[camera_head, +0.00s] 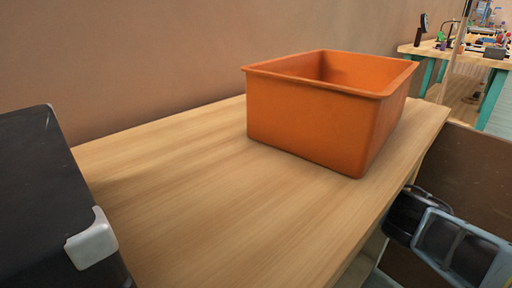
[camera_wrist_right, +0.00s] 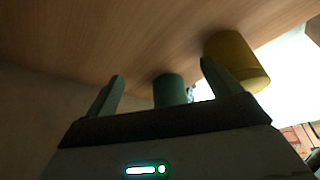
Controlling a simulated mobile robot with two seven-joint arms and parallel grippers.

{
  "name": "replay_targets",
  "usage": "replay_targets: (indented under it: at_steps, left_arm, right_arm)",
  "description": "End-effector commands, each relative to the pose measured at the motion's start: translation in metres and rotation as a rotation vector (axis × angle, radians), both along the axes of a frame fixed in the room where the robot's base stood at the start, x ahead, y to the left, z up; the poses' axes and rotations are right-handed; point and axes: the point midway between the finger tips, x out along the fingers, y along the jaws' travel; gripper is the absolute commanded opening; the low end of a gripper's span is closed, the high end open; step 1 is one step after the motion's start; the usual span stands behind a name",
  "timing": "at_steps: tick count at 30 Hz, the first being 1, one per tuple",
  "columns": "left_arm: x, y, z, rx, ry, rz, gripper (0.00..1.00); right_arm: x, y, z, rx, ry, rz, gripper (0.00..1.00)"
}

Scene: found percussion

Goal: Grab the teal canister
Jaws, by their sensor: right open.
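In the right wrist view, a dark teal canister (camera_wrist_right: 170,90) stands against a wooden surface (camera_wrist_right: 130,35), which fills the top of the picture. My right gripper (camera_wrist_right: 162,70) is open, with one finger on each side of the canister in the picture. Gaps show between the canister and both fingers. The canister's lower part is hidden behind the gripper body. I cannot tell how far between the fingers it sits. The teal canister does not show in the head view. My left gripper is in neither view.
A yellow canister (camera_wrist_right: 238,62) is close beside the right finger. In the head view, an orange bin (camera_head: 310,117) stands on a wooden table (camera_head: 200,200). A black case (camera_head: 40,190) with a grey corner is at left. The table's middle is clear. A cluttered workbench (camera_head: 455,52) is far right.

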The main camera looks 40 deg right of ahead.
Motion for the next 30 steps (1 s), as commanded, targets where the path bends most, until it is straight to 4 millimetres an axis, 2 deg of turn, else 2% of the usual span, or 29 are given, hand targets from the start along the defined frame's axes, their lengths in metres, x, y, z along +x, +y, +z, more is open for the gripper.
replay_targets:
  at_steps: [8, 15, 21, 30]
  left_arm:
    - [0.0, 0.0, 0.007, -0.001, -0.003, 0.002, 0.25]
    - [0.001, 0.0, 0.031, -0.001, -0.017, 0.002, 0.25]
    - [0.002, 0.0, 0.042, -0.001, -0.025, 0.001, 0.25]
    - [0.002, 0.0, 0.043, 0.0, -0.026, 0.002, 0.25]
  right_arm:
    - [-0.009, 0.005, 0.002, 0.0, 0.003, 0.007, 0.9]
    - [-0.042, 0.025, 0.005, -0.001, 0.002, 0.006, 0.9]
    - [-0.065, 0.041, 0.003, 0.0, 0.002, 0.005, 0.9]
    - [-0.072, 0.046, 0.0, 0.0, 0.001, 0.003, 0.9]
